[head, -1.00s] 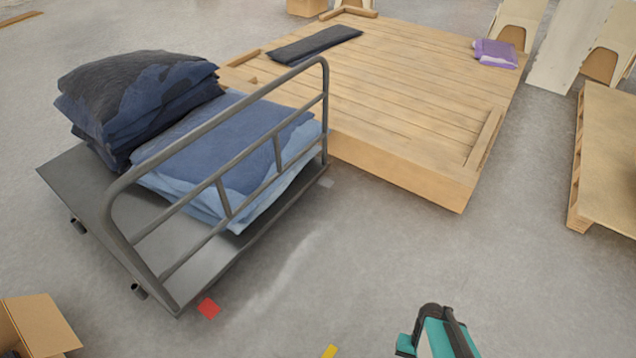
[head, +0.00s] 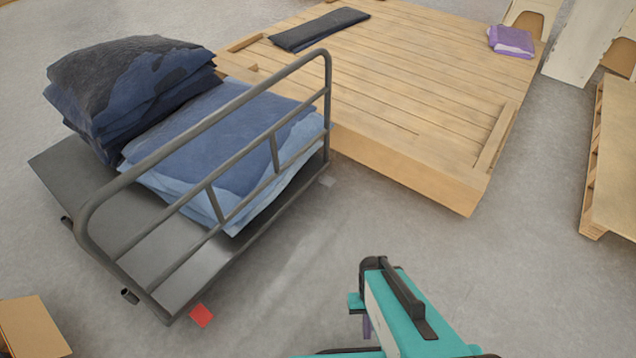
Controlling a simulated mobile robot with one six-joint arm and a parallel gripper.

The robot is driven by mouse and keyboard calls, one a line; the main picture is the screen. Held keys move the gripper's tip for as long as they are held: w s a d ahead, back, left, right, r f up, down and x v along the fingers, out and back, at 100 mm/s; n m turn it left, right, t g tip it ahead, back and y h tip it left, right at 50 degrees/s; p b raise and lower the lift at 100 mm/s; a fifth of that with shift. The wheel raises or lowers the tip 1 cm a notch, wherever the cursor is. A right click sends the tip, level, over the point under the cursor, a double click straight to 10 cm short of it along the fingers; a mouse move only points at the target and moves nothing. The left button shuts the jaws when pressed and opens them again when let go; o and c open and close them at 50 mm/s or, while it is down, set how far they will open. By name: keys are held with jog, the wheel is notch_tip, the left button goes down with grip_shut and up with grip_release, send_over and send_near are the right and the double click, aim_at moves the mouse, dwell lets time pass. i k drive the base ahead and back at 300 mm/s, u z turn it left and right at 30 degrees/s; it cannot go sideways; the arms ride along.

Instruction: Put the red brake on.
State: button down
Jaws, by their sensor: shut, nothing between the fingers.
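The red brake (head: 202,316) shows as a small flat red tab low at the near corner of the grey cart (head: 60,170), just above the floor. I cannot tell from here whether it is pressed down or raised. The cart has a grey tube handrail along its near side. My teal and black arm reaches in from the bottom right, to the right of the red brake and apart from it. The fingers of my gripper are not visible.
Dark and light blue folded textiles (head: 215,150) are stacked on the cart. A low wooden platform (head: 420,170) stands behind it, with a dark folded cloth and a purple packet (head: 511,42) on it. A cardboard box (head: 30,328) is at the lower left. Floor right of the brake is clear.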

aim_at(325, 180)
jog(key=u, duration=0.7)
jog(key=i, duration=0.85)
jog(key=u, duration=0.55)
